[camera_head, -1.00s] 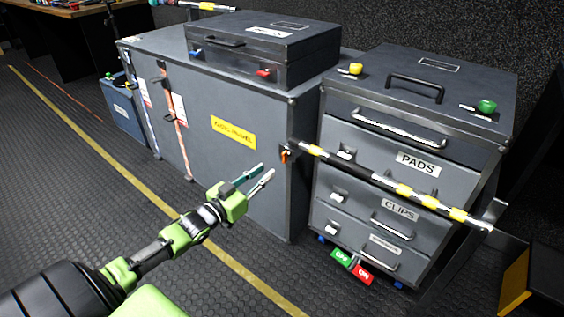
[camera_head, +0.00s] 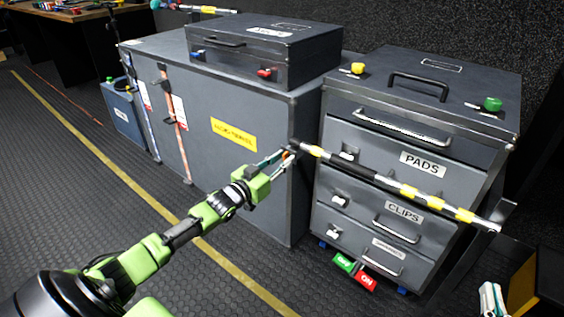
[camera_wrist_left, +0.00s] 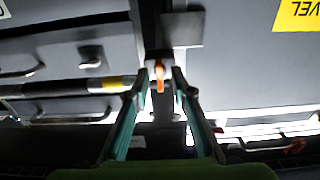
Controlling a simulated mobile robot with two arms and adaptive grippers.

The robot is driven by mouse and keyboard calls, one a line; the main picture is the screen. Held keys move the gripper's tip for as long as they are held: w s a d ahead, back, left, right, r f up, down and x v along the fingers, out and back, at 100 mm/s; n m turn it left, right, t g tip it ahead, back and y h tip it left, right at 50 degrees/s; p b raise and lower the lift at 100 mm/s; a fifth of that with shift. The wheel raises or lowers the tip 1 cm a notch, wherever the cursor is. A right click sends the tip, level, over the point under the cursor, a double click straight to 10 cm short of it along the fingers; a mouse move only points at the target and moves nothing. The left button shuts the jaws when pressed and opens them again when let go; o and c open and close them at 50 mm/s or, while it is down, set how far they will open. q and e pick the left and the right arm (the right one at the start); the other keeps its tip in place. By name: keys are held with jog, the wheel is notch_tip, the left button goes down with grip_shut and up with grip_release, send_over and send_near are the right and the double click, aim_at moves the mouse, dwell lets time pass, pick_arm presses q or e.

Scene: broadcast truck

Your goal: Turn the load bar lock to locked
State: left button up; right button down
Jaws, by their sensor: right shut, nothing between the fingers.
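The load bar (camera_head: 375,178), black with yellow and white bands, runs across the front of the drawer cabinet. Its orange lock lever (camera_wrist_left: 160,76) is at the bar's left end, by the large case's corner. My left gripper (camera_head: 284,156) is at this end and mostly covers the lever in the head view. In the left wrist view, the gripper (camera_wrist_left: 158,84) is open with its fingers on either side of the lever; I cannot tell whether they touch it. My right gripper (camera_head: 490,298) shows at the bottom right of the head view, shut and empty, away from the bar.
The drawer cabinet (camera_head: 340,130) has drawers labelled PADS and CLIPS. The large grey case (camera_head: 225,170) with a yellow label stands to the left. Open floor (camera_head: 150,245) lies in front.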

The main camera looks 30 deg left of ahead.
pick_arm(q)
grip_shut()
jog(key=shift+r, duration=0.1)
